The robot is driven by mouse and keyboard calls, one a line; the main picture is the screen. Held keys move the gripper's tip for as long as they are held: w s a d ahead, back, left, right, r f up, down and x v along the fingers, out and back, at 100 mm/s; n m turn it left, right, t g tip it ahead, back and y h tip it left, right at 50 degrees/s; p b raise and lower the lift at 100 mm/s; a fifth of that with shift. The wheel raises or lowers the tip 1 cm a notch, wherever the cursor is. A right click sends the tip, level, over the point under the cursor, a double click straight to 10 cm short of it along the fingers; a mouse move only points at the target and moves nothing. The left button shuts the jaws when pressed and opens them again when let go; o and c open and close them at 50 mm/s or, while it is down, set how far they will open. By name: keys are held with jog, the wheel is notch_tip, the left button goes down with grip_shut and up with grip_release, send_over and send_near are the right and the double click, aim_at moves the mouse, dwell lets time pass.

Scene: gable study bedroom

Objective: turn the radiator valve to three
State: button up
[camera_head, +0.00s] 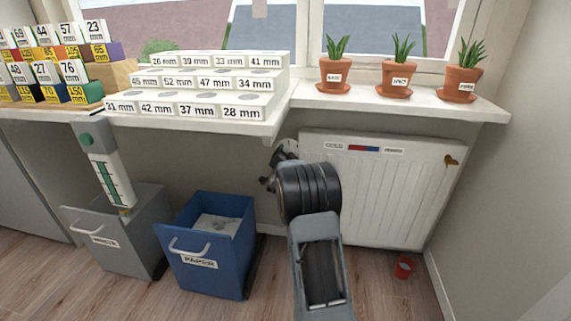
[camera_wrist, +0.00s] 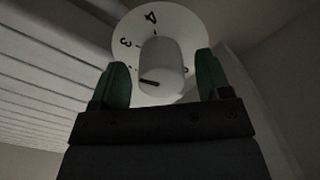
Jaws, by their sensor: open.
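The radiator valve shows in the wrist view as a round white dial (camera_wrist: 185,22) with a pale knob (camera_wrist: 162,62) at its middle. A 4 at the top and a 3 at the upper left are readable; other marks are partly hidden by my fingers. A dark pointer line on the knob points left, below the 3. My gripper (camera_wrist: 163,72) is open, with one green finger on each side of the knob; I cannot tell whether they touch it. In the head view, part of the dial (camera_head: 290,146) shows behind my gripper, left of the radiator (camera_head: 400,205).
A windowsill (camera_head: 400,102) with potted plants overhangs the radiator. A shelf with numbered white blocks (camera_head: 195,92) juts out to the left. A blue bin (camera_head: 205,267) and a grey bin (camera_head: 115,250) stand below. A small red pot (camera_head: 404,266) is on the floor, right.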

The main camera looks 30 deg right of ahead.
jog(key=p+v, duration=0.3)
jog(key=v, duration=1)
jog(key=shift+a, duration=0.1)
